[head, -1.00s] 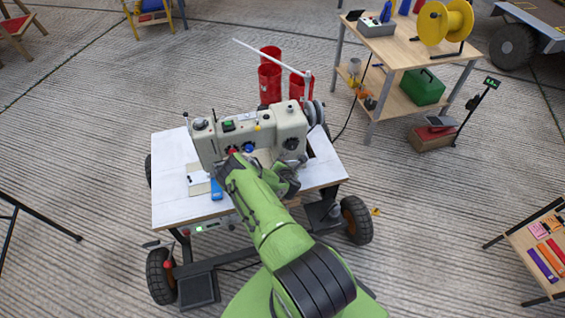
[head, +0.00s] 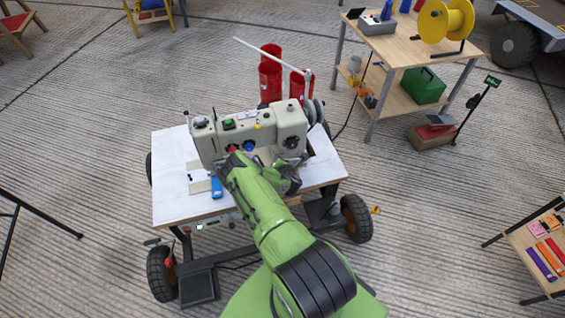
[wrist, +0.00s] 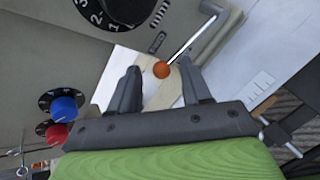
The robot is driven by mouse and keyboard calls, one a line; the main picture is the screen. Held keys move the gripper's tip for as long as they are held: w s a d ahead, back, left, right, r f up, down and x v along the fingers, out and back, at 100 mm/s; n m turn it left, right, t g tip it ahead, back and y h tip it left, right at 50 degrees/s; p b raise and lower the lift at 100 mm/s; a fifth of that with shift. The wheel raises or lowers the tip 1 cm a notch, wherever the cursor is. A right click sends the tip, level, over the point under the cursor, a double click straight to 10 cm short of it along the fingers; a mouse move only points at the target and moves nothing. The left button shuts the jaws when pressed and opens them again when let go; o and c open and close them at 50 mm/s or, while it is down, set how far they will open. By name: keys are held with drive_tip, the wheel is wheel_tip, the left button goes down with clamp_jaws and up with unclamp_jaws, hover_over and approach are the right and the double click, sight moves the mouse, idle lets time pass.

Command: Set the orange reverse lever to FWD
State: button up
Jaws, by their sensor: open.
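The orange reverse lever shows in the wrist view as an orange ball knob (wrist: 162,70) on a thin metal rod that runs up to the right. My gripper (wrist: 163,82) is open, its two dark fingers on either side of the knob in that view. I cannot tell whether a finger touches it. The lever belongs to the cream sewing machine (head: 247,129), which stands on a white-topped table (head: 172,206). In the head view my green arm reaches over the table's front and hides the lever and the fingers. No FWD mark is readable.
A black numbered dial (wrist: 118,8) sits above the knob. A blue knob (wrist: 64,106) and a red knob (wrist: 56,133) are at the left. A blue object (head: 217,188) lies on the table left of my arm. Red cylinders (head: 270,78) stand behind the machine.

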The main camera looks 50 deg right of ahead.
drive_tip(key=p+v, duration=0.4)
drive_tip(key=v, duration=1.1)
drive_tip(key=shift+s+a+r, duration=0.2)
